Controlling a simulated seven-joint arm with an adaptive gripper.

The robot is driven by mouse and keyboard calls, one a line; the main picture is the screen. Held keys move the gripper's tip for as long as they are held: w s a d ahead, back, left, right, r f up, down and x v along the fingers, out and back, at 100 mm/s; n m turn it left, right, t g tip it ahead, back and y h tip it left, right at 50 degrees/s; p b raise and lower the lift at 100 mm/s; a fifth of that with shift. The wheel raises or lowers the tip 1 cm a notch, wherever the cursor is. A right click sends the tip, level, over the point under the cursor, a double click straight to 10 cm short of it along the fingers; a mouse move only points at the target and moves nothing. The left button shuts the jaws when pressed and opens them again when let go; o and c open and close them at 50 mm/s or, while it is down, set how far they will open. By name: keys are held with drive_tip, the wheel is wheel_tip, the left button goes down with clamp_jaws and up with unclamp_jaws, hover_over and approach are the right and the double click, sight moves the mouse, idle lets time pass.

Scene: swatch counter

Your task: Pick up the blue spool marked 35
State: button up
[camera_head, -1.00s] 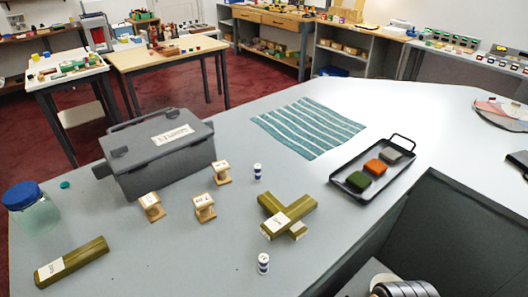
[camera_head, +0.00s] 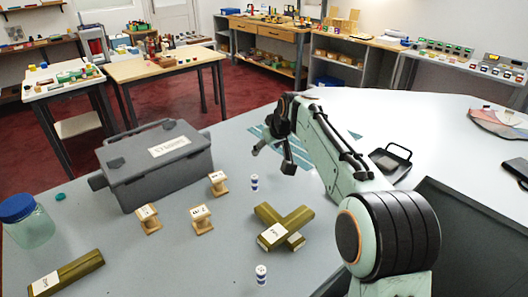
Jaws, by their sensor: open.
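Two small blue-and-white spools stand upright on the grey counter. One spool (camera_head: 254,182) is near the middle, right of the wooden spools. The other spool (camera_head: 261,275) is near the front edge of the picture. Their marks are too small to read, so I cannot tell which is 35. My gripper (camera_head: 272,161) is open and empty, above the counter behind the middle spool and in front of the striped cloth. It touches neither spool.
Several wooden spools (camera_head: 201,219) stand left of the middle. A grey case (camera_head: 150,165) is behind them. Crossed olive bars (camera_head: 282,228) lie between the blue spools. A jar (camera_head: 27,222) and another olive bar (camera_head: 66,273) are at left.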

sight(256, 179)
drive_tip(key=shift+g, duration=0.8)
drive_tip(key=f, duration=0.3)
drive_tip(key=a+f, duration=0.1)
drive_tip(key=f, duration=0.1)
drive_tip(key=a+f, duration=0.1)
drive_tip(key=f, duration=0.2)
drive_tip(key=shift+w+f, duration=0.25)
drive_tip(key=shift+f, duration=0.1)
drive_tip(key=x, duration=0.6)
drive_tip(key=shift+f, duration=0.15)
drive_tip(key=c, duration=0.9)
